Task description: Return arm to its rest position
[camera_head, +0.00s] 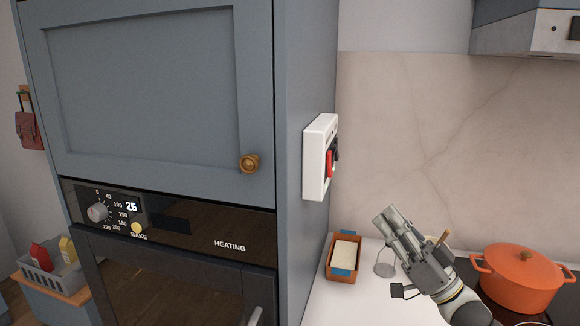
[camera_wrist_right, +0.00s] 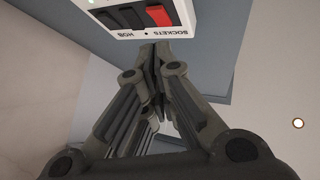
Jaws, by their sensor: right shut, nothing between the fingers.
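My right gripper (camera_head: 390,218) is raised over the white worktop, to the right of the tall blue-grey cabinet. In the right wrist view its fingers (camera_wrist_right: 156,48) are together with nothing between them. A white switch box (camera_head: 312,165) is fixed to the cabinet's side, up and left of the gripper. It has a red switch and dark switches; in the right wrist view the box (camera_wrist_right: 118,32) lies just beyond the fingertips, with labels reading HOB and SOCKETS. I cannot tell whether the fingertips touch it. My left gripper is not in view.
An orange pot (camera_head: 520,278) stands on the dark hob at the right. A small brown container (camera_head: 343,272) stands on the worktop near the cabinet. The oven panel (camera_head: 180,228) reads HEATING. A grey basket (camera_head: 48,280) is at the far left.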

